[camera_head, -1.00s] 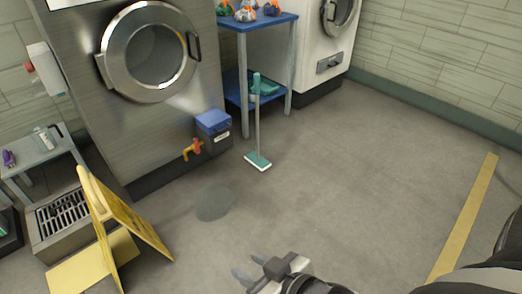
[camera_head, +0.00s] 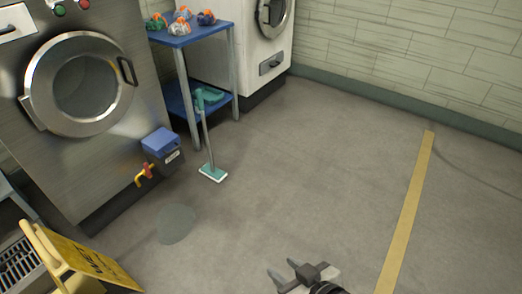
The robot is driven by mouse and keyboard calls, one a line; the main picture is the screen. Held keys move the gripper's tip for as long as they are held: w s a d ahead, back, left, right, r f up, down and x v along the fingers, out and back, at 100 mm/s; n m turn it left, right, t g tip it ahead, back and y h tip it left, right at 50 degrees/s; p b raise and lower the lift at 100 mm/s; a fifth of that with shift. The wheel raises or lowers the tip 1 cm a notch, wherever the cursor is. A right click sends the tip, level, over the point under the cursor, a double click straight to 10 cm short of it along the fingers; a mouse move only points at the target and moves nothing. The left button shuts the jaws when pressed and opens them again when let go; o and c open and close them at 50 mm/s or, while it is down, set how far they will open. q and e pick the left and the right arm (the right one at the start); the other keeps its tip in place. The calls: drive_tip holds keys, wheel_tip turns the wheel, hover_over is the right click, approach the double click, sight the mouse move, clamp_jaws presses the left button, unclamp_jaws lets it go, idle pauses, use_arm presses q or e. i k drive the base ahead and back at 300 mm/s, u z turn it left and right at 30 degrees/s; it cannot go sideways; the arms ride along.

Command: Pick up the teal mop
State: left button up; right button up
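The teal mop (camera_head: 212,172) stands upright on the floor in the head view, left of the middle. Its flat teal head with a white edge rests on the floor, and its thin grey handle rises in front of the blue shelf stand. Something teal (camera_head: 208,97) shows around the handle's top, by the lower shelf; I cannot tell where mop and shelf item part. My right gripper (camera_head: 280,280) is at the bottom edge, well in front of the mop and to its right, with its fingers apart and nothing between them. My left gripper is not in view.
A blue shelf stand (camera_head: 183,41) with several colourful bags stands behind the mop. A blue-lidded box (camera_head: 161,143) with a red-orange valve (camera_head: 145,173) juts from the steel washer (camera_head: 150,80). A yellow floor sign (camera_head: 75,262) stands lower left, near a dark wet patch (camera_head: 176,224). The floor on the right is clear.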

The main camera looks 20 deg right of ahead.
sight(214, 174)
drive_tip(key=z, duration=0.6)
drive_tip(key=i, duration=2.25)
drive_tip(key=u, duration=0.95)
